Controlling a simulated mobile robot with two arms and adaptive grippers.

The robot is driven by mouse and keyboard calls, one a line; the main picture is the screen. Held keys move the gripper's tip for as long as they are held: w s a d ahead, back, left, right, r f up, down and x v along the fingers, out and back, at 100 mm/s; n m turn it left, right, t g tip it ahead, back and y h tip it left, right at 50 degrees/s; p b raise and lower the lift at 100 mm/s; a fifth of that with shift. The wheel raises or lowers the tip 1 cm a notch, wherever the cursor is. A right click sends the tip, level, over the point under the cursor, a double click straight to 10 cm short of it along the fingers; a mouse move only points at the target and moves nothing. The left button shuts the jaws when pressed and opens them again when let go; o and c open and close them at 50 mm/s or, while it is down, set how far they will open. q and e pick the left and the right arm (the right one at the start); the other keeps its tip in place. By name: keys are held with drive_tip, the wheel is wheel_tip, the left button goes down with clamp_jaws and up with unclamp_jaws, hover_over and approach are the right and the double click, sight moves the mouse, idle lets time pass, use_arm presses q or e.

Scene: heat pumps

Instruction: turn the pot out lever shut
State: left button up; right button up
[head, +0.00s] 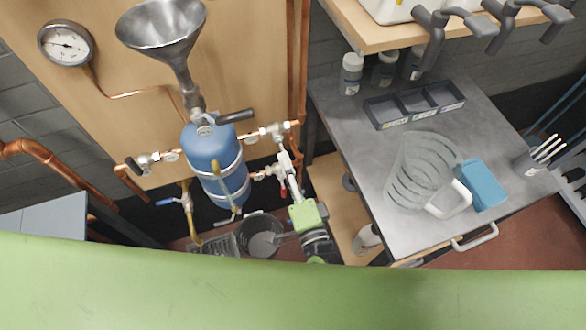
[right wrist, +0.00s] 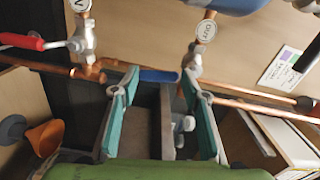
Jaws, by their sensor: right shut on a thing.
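The pot is a blue cylinder (head: 210,150) with pale bands, mounted on the wooden board below a metal funnel. My right gripper (head: 284,160) reaches up from below to the pipework right of the pot. In the right wrist view its two teal-padded fingers (right wrist: 160,85) are on either side of a blue lever, the pot out lever (right wrist: 158,75), and are shut on it. The lever lies sideways at a valve (right wrist: 195,65) under a round tag (right wrist: 207,31). In the head view the gripper hides this lever. My left gripper is not in view.
A red-handled valve (right wrist: 25,40) is left of the fingers in the right wrist view. Copper pipes (right wrist: 255,100) run close by. A grey bench (head: 345,130) with a clear jug (head: 410,170) and a blue block (head: 483,185) stands right. A dark bucket (head: 258,232) is below.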

drive_tip(key=shift+s+a+m+b, duration=0.1)
drive_tip(key=shift+a+m+b, duration=0.25)
drive_tip(key=shift+m, duration=0.65)
drive_tip(key=shift+a, duration=0.1)
drive_tip(key=o, duration=1.5)
drive_tip(key=shift+o, duration=0.2)
drive_tip(key=shift+a+f, duration=0.1)
drive_tip(key=v, duration=1.2)
